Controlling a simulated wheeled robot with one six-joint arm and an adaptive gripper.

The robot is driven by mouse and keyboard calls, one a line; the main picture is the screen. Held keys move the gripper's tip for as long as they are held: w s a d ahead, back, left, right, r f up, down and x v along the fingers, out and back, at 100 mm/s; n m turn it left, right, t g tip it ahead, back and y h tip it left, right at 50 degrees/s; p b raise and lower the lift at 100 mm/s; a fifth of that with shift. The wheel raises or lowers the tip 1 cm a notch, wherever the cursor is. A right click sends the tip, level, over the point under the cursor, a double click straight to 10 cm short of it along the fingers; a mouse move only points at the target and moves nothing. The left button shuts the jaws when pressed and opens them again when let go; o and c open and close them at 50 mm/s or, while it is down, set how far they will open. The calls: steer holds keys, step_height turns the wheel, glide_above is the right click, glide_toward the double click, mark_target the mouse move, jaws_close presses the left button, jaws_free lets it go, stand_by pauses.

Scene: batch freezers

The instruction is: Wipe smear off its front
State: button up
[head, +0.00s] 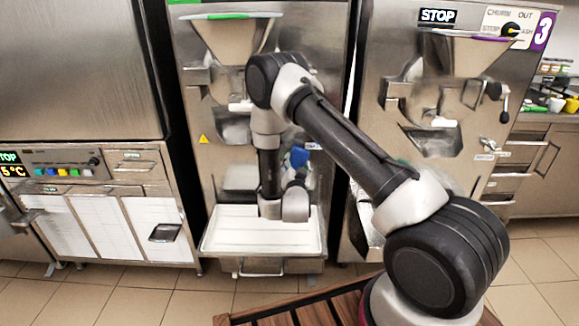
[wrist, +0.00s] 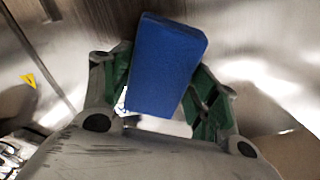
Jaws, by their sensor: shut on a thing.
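My gripper (wrist: 160,100) is shut on a blue sponge block (wrist: 166,62), with green-lined fingers on both sides of it. In the head view the blue sponge (head: 299,157) shows small beside my wrist, in front of the middle batch freezer (head: 325,180). The freezer's steel front also fills the background of the wrist view. I cannot tell whether the sponge touches the steel. No smear can be made out clearly in either view; my arm covers much of the freezer's front.
A white tray (head: 225,238) sticks out low at the middle freezer, under my wrist. Another freezer marked 3 (head: 460,60) stands at the right. A steel cabinet with a control panel (head: 75,171) stands at the left. Tiled floor (head: 130,300) lies in front.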

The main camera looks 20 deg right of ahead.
steer(key=shift+s+d, duration=0.75)
steer(key=shift+d, duration=1.65)
steer(key=w+a, duration=0.3)
steer(key=a, duration=0.7)
steer(key=shift+w+a, duration=0.15)
steer(key=shift+w, duration=0.1)
steer(key=shift+r, duration=0.1)
steer(key=v, duration=0.6)
steer(key=v, duration=0.3)
